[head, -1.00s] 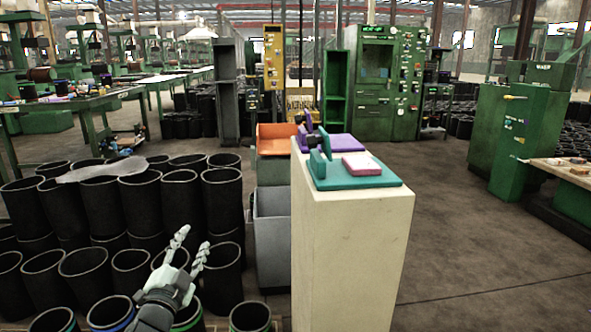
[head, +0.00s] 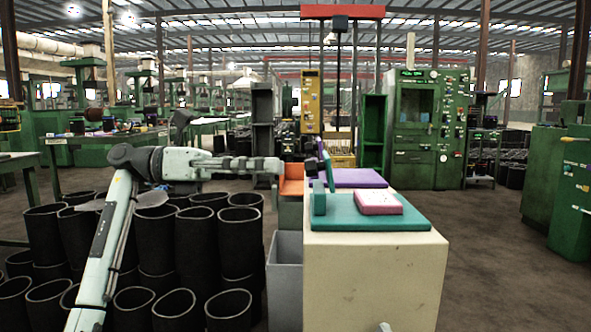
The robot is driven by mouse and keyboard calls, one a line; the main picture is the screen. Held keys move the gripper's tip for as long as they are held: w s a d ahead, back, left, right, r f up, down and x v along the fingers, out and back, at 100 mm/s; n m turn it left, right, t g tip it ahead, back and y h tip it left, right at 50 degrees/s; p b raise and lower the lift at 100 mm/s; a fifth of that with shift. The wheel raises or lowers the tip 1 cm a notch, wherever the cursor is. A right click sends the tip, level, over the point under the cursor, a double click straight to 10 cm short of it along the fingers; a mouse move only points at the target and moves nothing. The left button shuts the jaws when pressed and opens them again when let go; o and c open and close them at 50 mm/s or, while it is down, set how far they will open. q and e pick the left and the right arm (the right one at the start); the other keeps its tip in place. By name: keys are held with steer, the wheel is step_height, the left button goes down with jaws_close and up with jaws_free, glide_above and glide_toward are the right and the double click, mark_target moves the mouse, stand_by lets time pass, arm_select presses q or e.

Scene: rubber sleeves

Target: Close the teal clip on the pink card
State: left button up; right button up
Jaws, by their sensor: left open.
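The teal clip has a flat teal base (head: 345,225) on top of the cream pedestal, with a teal upright plate (head: 319,198) at its left end. The pink card (head: 378,203), pale on top, lies flat on the base, to the right of the upright plate. The upright plate stands up, apart from the card. My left gripper (head: 277,167) is open, at the end of a forearm stretched across from the left. It is left of the clip and appears empty; its fingers are small and dark here. A pale tip at the bottom edge may be my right gripper (head: 384,327).
A purple clip (head: 360,178) with its own upright plate sits behind the teal one. Left of the cream pedestal (head: 375,275) are a grey bin (head: 284,275) and an orange tray (head: 291,187). Many black sleeves (head: 198,245) stand at left. The floor at right is clear.

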arm_select(q)
steer(key=d, duration=0.5)
steer(key=shift+s, duration=0.1)
jaws_close()
